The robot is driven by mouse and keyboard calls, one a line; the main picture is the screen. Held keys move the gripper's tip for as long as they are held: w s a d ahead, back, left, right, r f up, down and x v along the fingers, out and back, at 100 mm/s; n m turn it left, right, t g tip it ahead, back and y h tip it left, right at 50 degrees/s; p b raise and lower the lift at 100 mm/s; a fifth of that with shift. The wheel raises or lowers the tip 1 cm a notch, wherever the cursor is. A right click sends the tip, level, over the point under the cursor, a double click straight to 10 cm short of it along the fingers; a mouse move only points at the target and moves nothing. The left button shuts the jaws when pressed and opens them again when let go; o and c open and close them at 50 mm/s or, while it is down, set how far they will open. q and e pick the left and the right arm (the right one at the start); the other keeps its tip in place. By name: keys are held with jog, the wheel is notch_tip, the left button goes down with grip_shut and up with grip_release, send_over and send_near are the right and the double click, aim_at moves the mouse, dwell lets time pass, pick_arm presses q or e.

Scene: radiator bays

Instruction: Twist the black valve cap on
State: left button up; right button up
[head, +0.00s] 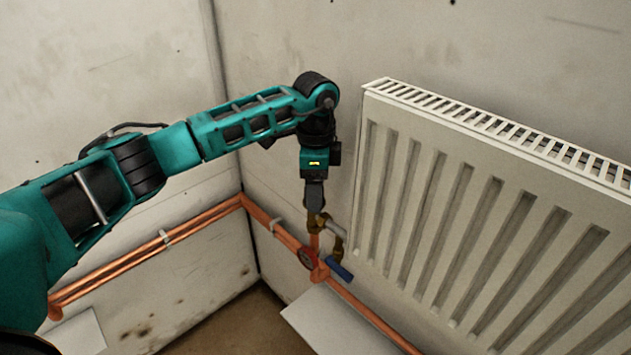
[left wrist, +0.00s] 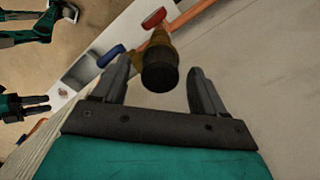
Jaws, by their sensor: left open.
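The black valve cap (left wrist: 160,78) sits at the end of a brass valve body (left wrist: 162,45) in the left wrist view. My left gripper (left wrist: 160,84) is open, with one finger on each side of the cap and a visible gap to each. In the head view my left gripper (head: 315,205) points down at the brass valve (head: 318,222) beside the radiator, and its fingers hide the cap. I cannot tell whether the cap is fully seated. What looks like my right gripper (left wrist: 35,105) shows small at the left wrist view's left edge, its jaw state unclear.
The white radiator (head: 480,210) stands close to the right of the valve. A blue handle (head: 340,271) and a red handwheel (head: 307,258) sit just below on the copper pipes (head: 160,245). A white panel (head: 325,315) lies beneath. Walls stand behind.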

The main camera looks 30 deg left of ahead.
pick_arm(q)
jog(key=shift+c, duration=0.2)
jog(key=c, duration=1.1)
jog(key=shift+o, duration=0.2)
jog(key=shift+s+f, duration=0.1)
jog(key=shift+f, duration=0.05)
jog(key=m, duration=0.5)
jog(key=shift+s+f, duration=0.1)
jog(key=m, duration=0.7)
jog(key=shift+s+a, duration=0.1)
jog(key=shift+a, duration=0.05)
jog(key=o, duration=0.9)
jog(key=shift+o, duration=1)
